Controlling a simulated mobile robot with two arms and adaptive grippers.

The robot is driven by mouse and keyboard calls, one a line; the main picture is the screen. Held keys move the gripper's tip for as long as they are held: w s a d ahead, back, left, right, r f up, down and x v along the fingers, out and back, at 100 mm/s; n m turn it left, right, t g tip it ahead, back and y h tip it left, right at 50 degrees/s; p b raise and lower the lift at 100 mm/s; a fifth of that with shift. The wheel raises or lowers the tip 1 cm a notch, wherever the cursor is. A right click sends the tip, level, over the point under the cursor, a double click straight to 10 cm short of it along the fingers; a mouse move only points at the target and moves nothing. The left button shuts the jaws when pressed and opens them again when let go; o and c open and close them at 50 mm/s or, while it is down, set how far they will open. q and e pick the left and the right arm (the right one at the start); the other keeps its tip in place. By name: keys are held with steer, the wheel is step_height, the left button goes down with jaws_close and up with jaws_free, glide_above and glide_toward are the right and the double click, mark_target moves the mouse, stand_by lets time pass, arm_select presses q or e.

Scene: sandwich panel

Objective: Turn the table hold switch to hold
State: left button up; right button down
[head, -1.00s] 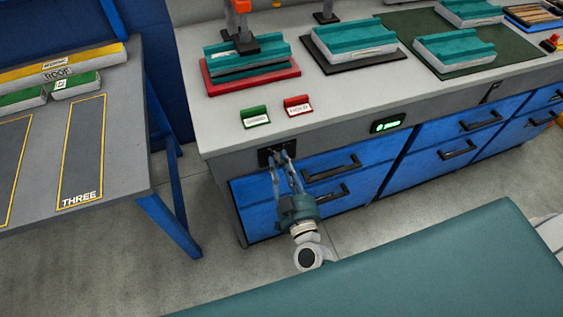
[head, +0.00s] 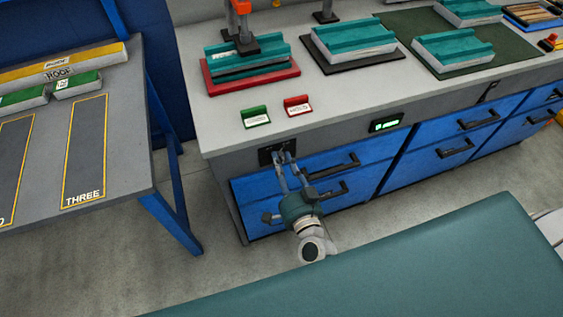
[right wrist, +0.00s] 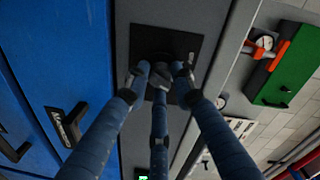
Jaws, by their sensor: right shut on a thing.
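The table hold switch sits on a black plate (head: 267,155) on the grey front rail of the bench, near its left end. In the right wrist view the dark plate (right wrist: 178,42) lies behind the fingers. My right gripper (head: 284,158) reaches up to the switch and is shut on its knob. The right wrist view shows its fingertips (right wrist: 160,76) closed around the knob, which they mostly hide. The knob's exact angle cannot be read. My left gripper is out of view.
Blue drawers with black handles (head: 331,166) are just below and right of the switch. A green-lit display (head: 385,124) is on the rail. Green (head: 255,117) and red (head: 297,105) signs stand on the bench top (head: 340,95). A grey table (head: 125,130) stands left across a floor gap.

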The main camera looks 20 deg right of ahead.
steer(key=shift+w+d+r+m, duration=0.2)
steer(key=shift+r+m, duration=0.1)
steer(key=shift+m, duration=0.5)
steer(key=c, duration=1.5)
jaws_free()
steer(key=shift+s, duration=0.1)
steer(key=shift+o, duration=0.2)
steer(key=shift+f, duration=0.1)
steer(key=shift+s+f, duration=0.1)
steer(key=shift+s, duration=0.05)
steer(key=shift+s, duration=0.35)
steer(key=s, duration=1.1)
steer(key=shift+r, duration=0.45)
steer(key=shift+d, duration=0.1)
